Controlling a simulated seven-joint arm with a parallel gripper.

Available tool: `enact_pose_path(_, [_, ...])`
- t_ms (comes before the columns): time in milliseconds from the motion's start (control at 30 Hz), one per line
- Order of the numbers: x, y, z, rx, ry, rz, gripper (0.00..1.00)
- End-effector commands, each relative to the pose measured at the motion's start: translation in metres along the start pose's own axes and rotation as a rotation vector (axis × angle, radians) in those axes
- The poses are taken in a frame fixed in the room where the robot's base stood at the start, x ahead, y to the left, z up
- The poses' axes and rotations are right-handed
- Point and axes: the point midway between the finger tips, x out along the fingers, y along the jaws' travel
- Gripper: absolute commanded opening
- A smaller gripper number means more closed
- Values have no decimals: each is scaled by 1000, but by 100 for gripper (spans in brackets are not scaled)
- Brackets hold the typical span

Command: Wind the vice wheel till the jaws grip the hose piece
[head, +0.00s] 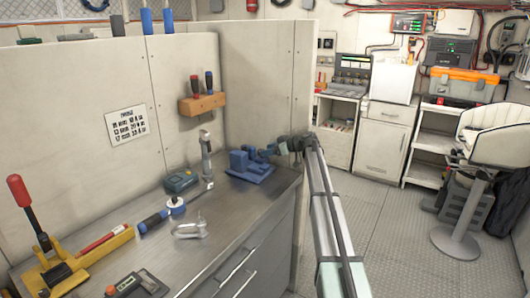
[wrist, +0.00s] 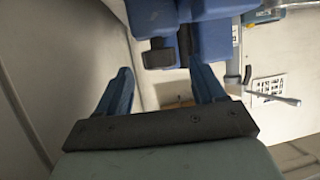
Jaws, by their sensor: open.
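The blue vice (head: 248,165) stands on the metal workbench (head: 225,222), near its far right end. In the wrist view the blue vice body (wrist: 208,38) fills the top, with a dark part (wrist: 158,55) on its near side; I cannot tell whether that is the wheel or its hub. The hose piece cannot be made out. My gripper (head: 272,150) is close to the right side of the vice. In the wrist view my gripper (wrist: 164,76) is open, its two blue fingers apart with nothing clearly held, pointing toward the vice.
A wooden screwdriver rack (head: 202,104) hangs above. The partition is close behind; open floor (head: 388,222) lies right.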

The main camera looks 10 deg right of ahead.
Motion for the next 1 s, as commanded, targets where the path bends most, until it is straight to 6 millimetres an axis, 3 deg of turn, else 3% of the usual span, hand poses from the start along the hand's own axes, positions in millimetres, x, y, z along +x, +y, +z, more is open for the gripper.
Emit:
enact_pose_path(200, [20, 0, 0, 0, -1, -2, 69])
enact_pose_path(600, [23, 0, 0, 0, -1, 0, 68])
enact_pose_path(1000, [23, 0, 0, 0, -1, -1, 29])
